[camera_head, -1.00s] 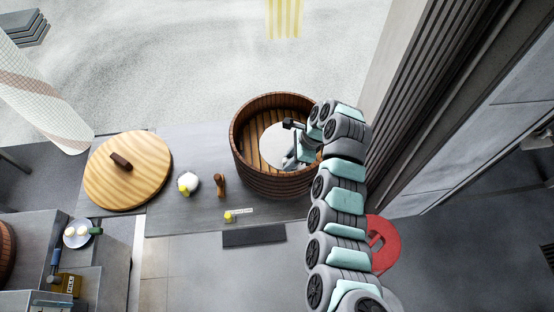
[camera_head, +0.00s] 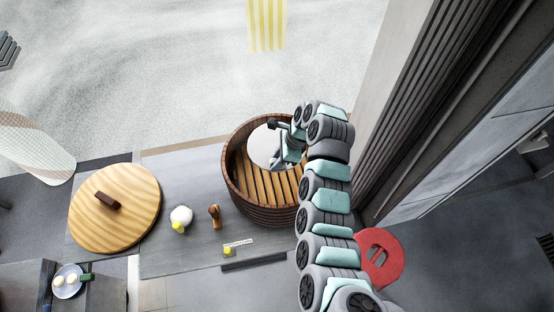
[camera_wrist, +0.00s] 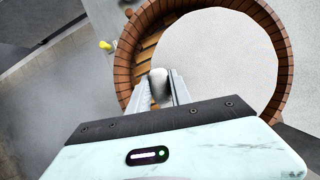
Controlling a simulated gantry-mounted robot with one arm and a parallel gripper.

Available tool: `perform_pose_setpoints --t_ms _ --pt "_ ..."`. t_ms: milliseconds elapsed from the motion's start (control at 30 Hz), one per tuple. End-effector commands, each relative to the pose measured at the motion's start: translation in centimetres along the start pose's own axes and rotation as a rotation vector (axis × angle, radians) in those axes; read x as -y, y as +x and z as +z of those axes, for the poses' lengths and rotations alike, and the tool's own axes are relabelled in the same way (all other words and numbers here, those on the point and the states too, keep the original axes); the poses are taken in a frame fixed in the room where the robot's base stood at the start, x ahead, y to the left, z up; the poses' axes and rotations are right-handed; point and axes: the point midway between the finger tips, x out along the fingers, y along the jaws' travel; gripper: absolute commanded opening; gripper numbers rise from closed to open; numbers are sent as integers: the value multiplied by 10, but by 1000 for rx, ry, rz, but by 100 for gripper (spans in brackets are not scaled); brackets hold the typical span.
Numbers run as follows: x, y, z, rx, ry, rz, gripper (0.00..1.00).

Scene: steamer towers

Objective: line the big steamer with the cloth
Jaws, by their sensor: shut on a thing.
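The big steamer (camera_head: 262,213) is a round brown wooden tub with a slatted floor, standing at the right end of the grey counter. The cloth (camera_head: 262,147) is a flat white disc inside its rim, over the far part of the floor; slats show bare on the near side. My gripper (camera_head: 283,160) reaches into the tub from the right and is shut on the cloth's near edge. In the wrist view a pale lump (camera_wrist: 159,83) sits between the fingers, and the cloth (camera_wrist: 218,60) spreads beyond it. Whether the cloth touches the slats I cannot tell.
A round wooden lid (camera_head: 130,220) with a handle lies left on the counter (camera_head: 180,255). Between lid and steamer are a white ball-like item (camera_head: 181,216) with a yellow part and a small brown wooden tool (camera_head: 214,215). A red disc (camera_head: 384,268) is at right.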

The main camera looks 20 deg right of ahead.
Motion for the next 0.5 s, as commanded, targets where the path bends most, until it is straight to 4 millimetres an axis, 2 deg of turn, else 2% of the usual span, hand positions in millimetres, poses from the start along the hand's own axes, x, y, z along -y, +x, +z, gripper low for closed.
perform_pose_setpoints --t_ms 500 --pt "0 55 -22 1 -1 0 0"
